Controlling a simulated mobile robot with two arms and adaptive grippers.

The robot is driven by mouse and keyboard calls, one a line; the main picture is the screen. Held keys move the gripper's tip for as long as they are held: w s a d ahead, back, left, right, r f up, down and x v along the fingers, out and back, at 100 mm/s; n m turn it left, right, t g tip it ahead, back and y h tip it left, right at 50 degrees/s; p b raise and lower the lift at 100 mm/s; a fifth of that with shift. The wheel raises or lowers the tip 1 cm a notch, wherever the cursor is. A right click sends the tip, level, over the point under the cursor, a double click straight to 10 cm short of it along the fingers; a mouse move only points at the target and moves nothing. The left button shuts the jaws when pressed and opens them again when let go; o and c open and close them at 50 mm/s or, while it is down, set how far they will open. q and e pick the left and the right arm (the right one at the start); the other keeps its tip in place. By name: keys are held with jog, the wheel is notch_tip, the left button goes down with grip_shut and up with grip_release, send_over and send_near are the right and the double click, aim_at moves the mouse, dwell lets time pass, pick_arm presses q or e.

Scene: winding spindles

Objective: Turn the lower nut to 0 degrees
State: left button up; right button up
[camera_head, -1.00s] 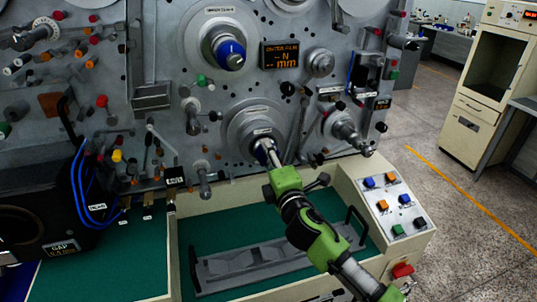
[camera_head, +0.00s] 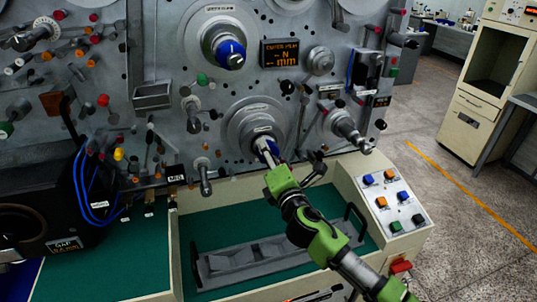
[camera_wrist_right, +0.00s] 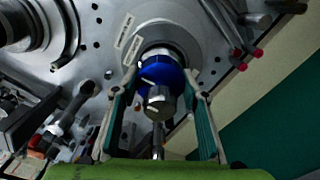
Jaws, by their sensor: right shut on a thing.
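The lower nut (camera_head: 266,146) is blue and sits at the centre of the lower round hub on the grey panel. In the right wrist view the nut (camera_wrist_right: 160,72) shows with a metal shaft end in front of it. My right gripper (camera_head: 268,152) reaches up to it from below right. In the wrist view its two fingers lie on both sides of the nut, shut on it. The nut's angle marking is too small to read. My left gripper is not in view.
An upper blue nut (camera_head: 231,54) sits above on its own hub. A display (camera_head: 280,53) is to its right. Levers and knobs crowd the panel around the lower hub. A button box (camera_head: 395,203) stands at right. A green tray floor (camera_head: 215,220) lies below.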

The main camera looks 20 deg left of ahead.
jog(key=shift+f, duration=0.15)
jog(key=o, duration=1.1)
jog(key=v, duration=1.2)
